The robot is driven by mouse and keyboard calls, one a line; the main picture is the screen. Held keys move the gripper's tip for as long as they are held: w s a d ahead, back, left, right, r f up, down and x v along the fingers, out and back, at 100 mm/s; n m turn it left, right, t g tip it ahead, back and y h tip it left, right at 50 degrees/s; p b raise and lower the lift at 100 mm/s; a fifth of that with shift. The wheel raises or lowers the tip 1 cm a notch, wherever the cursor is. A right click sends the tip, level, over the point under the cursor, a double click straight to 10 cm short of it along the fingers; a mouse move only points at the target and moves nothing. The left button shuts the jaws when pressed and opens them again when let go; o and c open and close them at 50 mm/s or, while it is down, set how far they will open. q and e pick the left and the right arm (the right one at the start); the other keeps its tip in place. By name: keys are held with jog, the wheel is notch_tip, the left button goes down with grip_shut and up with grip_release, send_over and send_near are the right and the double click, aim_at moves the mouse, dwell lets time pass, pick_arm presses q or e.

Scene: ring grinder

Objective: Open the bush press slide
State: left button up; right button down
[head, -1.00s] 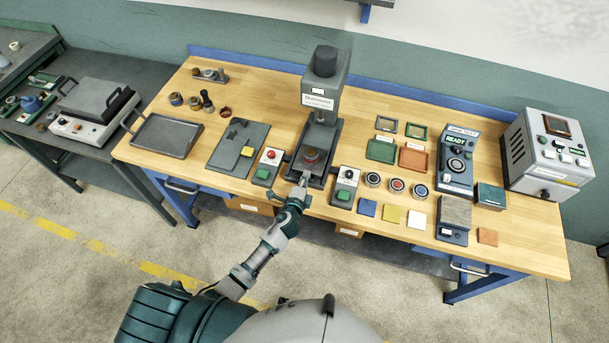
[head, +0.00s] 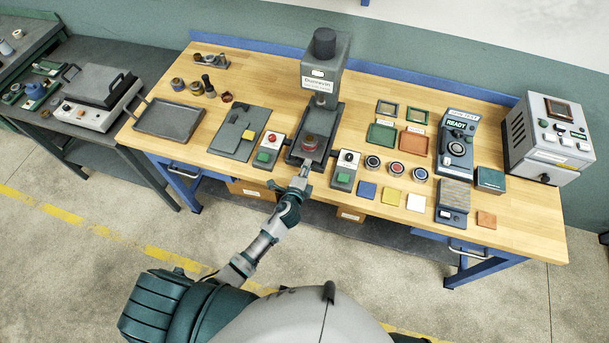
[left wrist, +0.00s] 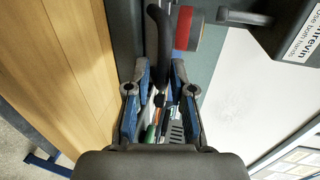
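The bush press (head: 325,75) is a dark grey machine at the middle back of the bench. Its slide (head: 300,155) lies low at the front, carrying a reddish-brown round part (head: 311,143). My left gripper (head: 304,170) is at the slide's front edge. In the left wrist view, a black curved handle (left wrist: 160,40) runs between the two blue-padded fingers of my left gripper (left wrist: 159,89). The fingers stand apart, with gaps visible beside the handle. A red and grey cylinder (left wrist: 185,28) shows beyond. My right gripper is out of view.
A box with red and green buttons (head: 268,150) stands close left of the slide. Another box with a green button (head: 344,170) stands close right. A flat grey plate (head: 225,142) and tray (head: 168,120) lie further left. Clear floor lies before the bench.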

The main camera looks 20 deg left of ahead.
pick_arm(q)
jog(key=v, duration=1.1)
jog(key=shift+s+d, duration=0.15)
jog(key=shift+d, duration=0.15)
jog(key=shift+a+f, duration=0.15)
jog(key=shift+a, duration=0.1)
jog(key=s+a+f+n+g+b, duration=0.1)
jog(key=s+a+f+n+g, duration=0.3)
jog(key=f, duration=0.8)
jog(key=s+d+f+n+g+b, duration=0.15)
jog(key=s+f, duration=0.45)
jog(key=f, duration=0.6)
jog(key=s+a+f+n+g, duration=0.25)
jog(key=s+f, duration=0.25)
jog(key=f, duration=0.6)
jog(key=s+a+f+n+g, duration=0.1)
jog(key=s+f+n+g, duration=0.1)
jog(key=s+f, duration=0.3)
jog(key=s+a+f+n+g+b, duration=0.1)
jog(key=s+f, duration=0.4)
jog(key=s, duration=0.7)
jog(key=s+a+f+n+g+b, duration=0.1)
jog(key=s+a+f+n+g, duration=0.1)
jog(key=s+f+n, duration=0.3)
jog(key=s+f+g, duration=0.1)
jog(key=s, duration=0.3)
jog(key=shift+s+a+g+y, duration=0.2)
jog(key=shift+s+g+y, duration=0.1)
